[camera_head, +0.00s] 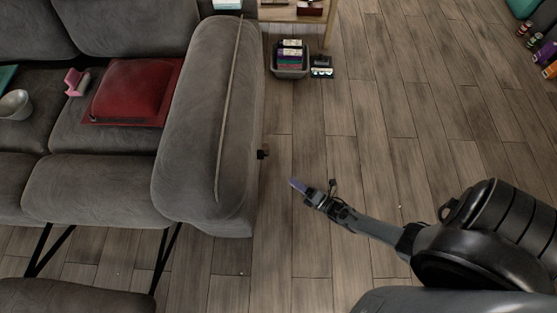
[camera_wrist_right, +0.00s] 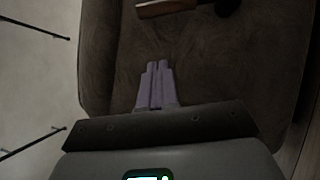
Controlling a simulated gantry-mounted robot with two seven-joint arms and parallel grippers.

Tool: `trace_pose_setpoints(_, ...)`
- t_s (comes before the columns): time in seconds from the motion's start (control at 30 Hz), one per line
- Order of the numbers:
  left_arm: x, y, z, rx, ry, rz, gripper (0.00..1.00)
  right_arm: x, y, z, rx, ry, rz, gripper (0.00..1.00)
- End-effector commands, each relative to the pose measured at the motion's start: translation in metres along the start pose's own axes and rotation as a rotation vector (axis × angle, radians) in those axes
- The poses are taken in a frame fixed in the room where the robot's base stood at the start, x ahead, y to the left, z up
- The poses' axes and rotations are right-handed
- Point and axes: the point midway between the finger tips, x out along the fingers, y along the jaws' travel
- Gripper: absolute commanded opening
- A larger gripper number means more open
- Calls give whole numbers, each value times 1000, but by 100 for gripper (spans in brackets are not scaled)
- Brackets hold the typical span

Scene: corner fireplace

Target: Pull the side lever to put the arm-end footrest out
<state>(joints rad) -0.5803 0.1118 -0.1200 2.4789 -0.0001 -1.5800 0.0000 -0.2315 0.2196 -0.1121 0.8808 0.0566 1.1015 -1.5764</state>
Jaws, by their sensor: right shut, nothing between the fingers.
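The grey sofa arm (camera_head: 205,120) stands left of centre. The side lever (camera_head: 264,153) is a small dark piece sticking out of the arm's outer side. In the right wrist view its brown handle (camera_wrist_right: 165,8) shows at the top edge, partly cut off. The padded footrest (camera_head: 75,296) is out in front of the seat on black struts, at the bottom left. My right gripper (camera_head: 296,185) is shut and empty, with pale purple fingers, below and right of the lever and apart from it. The fingers (camera_wrist_right: 156,85) also show in the wrist view. My left gripper is not in view.
A red cushion (camera_head: 133,88), a pink object (camera_head: 76,82) and a metal bowl (camera_head: 15,104) are on the seat. A bin (camera_head: 290,60) stands on the floor by a wooden shelf (camera_head: 292,12). The plank floor right of the sofa is mostly clear.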

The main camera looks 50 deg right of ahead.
Motion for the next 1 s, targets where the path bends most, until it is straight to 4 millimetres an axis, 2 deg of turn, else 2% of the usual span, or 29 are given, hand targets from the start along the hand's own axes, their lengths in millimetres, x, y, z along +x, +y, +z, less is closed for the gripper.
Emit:
trace_pose_setpoints(0.27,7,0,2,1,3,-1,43,27,-2,0,1,-1,6,0)
trace_pose_setpoints(0.67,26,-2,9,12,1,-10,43,100,-3,-1,1,-2,6,0)
trace_pose_setpoints(1.0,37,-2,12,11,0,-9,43,125,-2,25,-1,-1,3,0)
